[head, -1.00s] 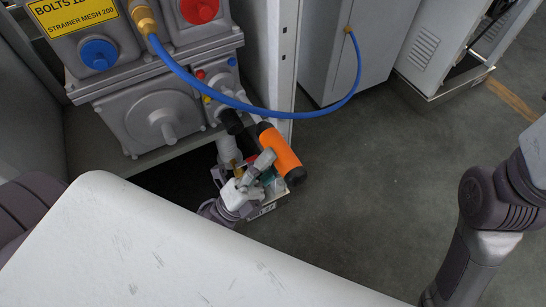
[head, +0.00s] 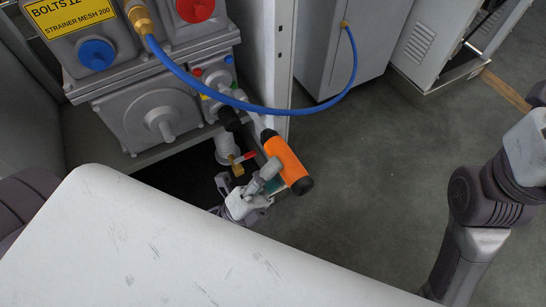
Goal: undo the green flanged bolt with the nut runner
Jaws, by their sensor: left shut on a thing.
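The orange nut runner (head: 286,160) with black ends is held near the middle of the head view, below and right of the small cover with coloured bolts. My left gripper (head: 268,178) is shut on it, apart from the bolts; its fingers are partly hidden. A small green spot (head: 234,85), which looks like the green flanged bolt, shows on the right of that cover (head: 214,84), near the blue hose. Its flange is too small to make out. My right arm is at the right, but its gripper is out of view.
A blue hose (head: 290,110) loops in front of the cover to the cabinet (head: 340,50). A red-handled valve (head: 243,157) and a black part (head: 229,118) lie left of the nut runner. A white panel (head: 130,240) fills the foreground. The floor at right is clear.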

